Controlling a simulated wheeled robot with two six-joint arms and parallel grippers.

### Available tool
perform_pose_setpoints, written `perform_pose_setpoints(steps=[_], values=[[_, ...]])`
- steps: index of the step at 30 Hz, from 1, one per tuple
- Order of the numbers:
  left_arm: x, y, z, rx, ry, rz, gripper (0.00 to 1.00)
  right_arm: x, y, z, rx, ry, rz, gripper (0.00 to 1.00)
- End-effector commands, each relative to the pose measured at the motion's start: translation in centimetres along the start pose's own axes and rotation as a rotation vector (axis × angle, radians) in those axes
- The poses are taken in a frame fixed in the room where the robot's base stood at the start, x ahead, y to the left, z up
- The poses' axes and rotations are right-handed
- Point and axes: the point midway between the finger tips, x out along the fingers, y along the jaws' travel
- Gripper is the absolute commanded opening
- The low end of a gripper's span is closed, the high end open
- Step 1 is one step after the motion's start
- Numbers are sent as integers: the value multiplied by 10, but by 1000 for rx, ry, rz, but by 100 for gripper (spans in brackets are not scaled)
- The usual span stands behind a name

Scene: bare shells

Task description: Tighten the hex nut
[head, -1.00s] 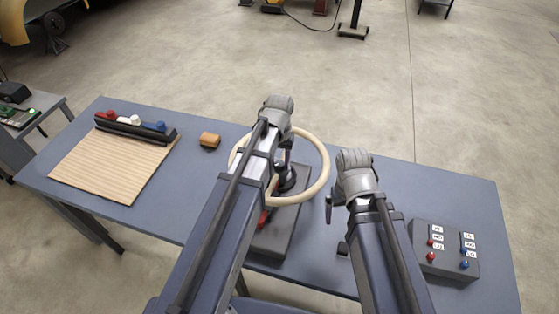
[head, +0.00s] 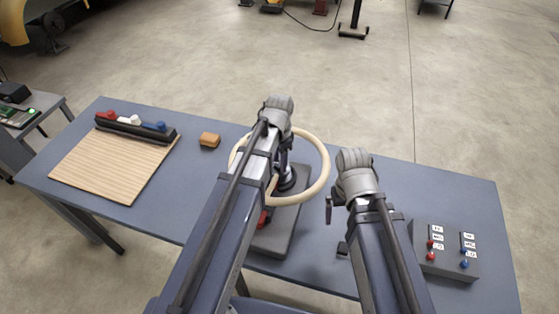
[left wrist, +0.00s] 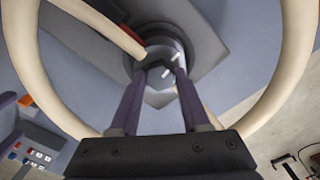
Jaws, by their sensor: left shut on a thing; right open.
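A grey hex nut (left wrist: 158,98) sits between the fingers of my left gripper (left wrist: 160,74) in the left wrist view. The fingers are shut on it. Behind it is a round dark fitting (left wrist: 152,56) with white marks. In the head view my left gripper (head: 285,172) points down at the fitting, inside a large cream ring (head: 322,148); the nut is hidden there. The fitting stands on a dark grey base plate (head: 283,232). My right gripper (head: 335,207) is open and empty to the right of the ring, over the table.
The blue-grey table (head: 400,185) is clear at the right back. A control box (head: 445,262) with red and blue knobs is at the front right. A wooden board (head: 110,165), a dark rack (head: 135,128) and a tan block (head: 209,140) are on the left.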

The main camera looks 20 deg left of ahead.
Motion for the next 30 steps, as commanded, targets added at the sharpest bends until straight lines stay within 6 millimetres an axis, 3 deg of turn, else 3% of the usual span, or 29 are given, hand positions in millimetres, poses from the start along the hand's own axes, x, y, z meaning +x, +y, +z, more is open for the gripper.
perform_pose_setpoints(steps=[22,23,30], values=[[0,0,0,79,0,0,0,0,0,0,0,0,0,100],[0,0,0,79,0,0,47,0,0,0,0,0,0,100],[0,0,0,79,0,0,74,0,0,0,0,0,0,100]])
